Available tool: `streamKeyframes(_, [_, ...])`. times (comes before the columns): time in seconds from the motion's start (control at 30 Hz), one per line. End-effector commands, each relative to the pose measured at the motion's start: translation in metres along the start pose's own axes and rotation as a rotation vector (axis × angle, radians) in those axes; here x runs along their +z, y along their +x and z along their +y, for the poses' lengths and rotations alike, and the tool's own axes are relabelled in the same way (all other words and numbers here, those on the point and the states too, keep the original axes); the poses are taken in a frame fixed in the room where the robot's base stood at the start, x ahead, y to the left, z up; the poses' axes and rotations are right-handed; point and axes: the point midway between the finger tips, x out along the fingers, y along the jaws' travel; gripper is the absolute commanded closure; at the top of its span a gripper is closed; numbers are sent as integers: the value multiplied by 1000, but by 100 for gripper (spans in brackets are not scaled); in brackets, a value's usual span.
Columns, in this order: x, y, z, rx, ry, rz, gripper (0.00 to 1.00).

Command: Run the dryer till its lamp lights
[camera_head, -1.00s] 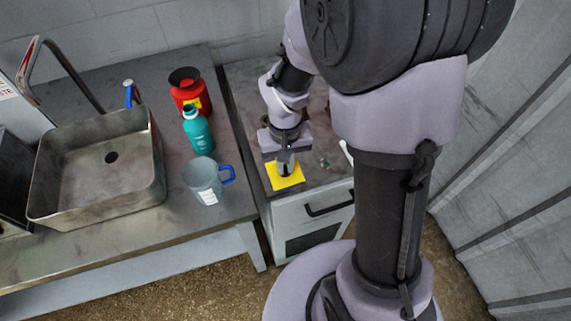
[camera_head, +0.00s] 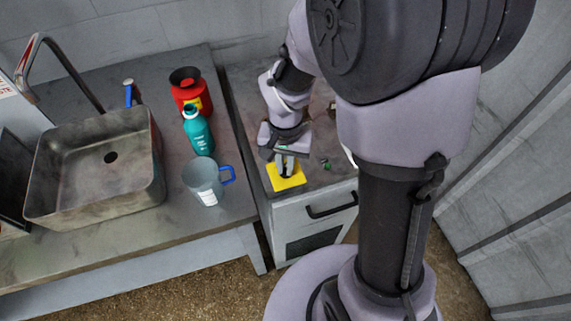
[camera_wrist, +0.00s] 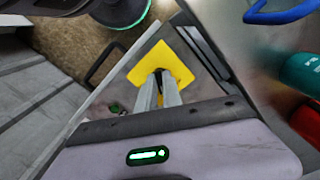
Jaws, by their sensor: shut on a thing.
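The dryer appears to be the grey cabinet (camera_head: 312,228) with a dark front handle and a dark window. A yellow plate (camera_head: 287,184) lies on its top near the front edge; it also shows in the wrist view (camera_wrist: 136,72). My gripper (camera_head: 286,170) points down over this plate, its fingers (camera_wrist: 158,82) close together on a small dark knob there. The fingers mostly hide the knob, so its setting cannot be read. A small green spot (camera_head: 327,165), possibly the lamp, sits on the top right of the plate; I cannot tell surely if it glows.
Left of the cabinet is a metal bench with a sink (camera_head: 95,170). On it stand a red container (camera_head: 190,93), a teal bottle (camera_head: 198,132) and a clear jug (camera_head: 205,183) with a blue handle. A grey ribbed wall (camera_head: 500,180) is at the right.

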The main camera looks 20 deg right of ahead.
Motion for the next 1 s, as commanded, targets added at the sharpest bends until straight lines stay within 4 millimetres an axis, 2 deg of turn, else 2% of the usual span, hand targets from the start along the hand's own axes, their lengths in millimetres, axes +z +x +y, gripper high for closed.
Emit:
streamKeyframes(0.23, [0,0,0,-1,2,0,100])
streamKeyframes(0.27, [0,0,0,-1,2,0,88])
streamKeyframes(0.37, [0,0,0,-1,2,0,68])
streamKeyframes(0.7, [0,-4,0,-1,1,1,68])
streamKeyframes(0.77, [-1,-14,0,-2,0,3,68])
streamKeyframes(0.83, [-1,-33,-1,-3,1,4,68])
streamKeyframes(1.0, [-1,-94,-1,-3,2,5,68])
